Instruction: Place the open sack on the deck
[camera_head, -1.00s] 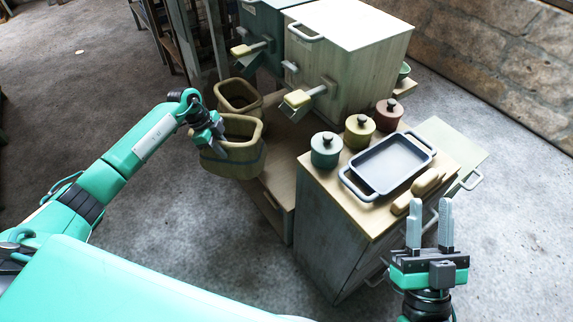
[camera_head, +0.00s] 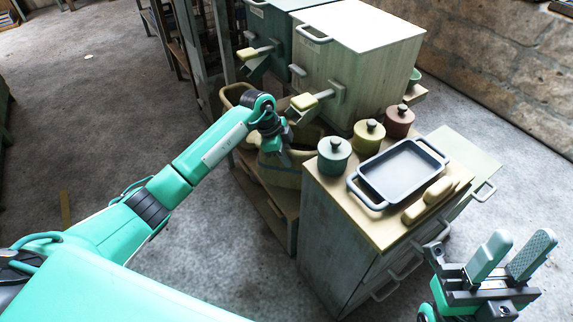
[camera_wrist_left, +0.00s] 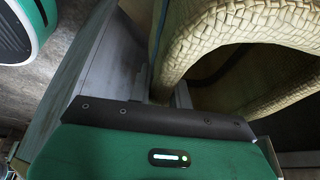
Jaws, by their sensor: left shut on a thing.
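The open sack (camera_head: 281,176), tan and woven with a thick rim and a darker band, is held by my left gripper (camera_head: 277,154). It looks roughly upright, beside the cabinet's left side and over the low wooden deck (camera_head: 285,227); whether it touches the deck I cannot tell. In the left wrist view, the sack's woven rim (camera_wrist_left: 245,25) fills the right side, with my left gripper (camera_wrist_left: 163,88) shut at its wall. My arm partly hides the sack. My right gripper (camera_head: 515,247) is open and empty at the lower right.
A second woven sack (camera_head: 236,91) stands behind my left arm. A cabinet (camera_head: 335,235) close on the right carries a grey tray (camera_head: 403,172) and green (camera_head: 334,156), yellow (camera_head: 368,136) and red (camera_head: 399,121) pots. Dispenser bins (camera_head: 365,60) stand behind, with a yellow-handled spout (camera_head: 305,101) near the sack.

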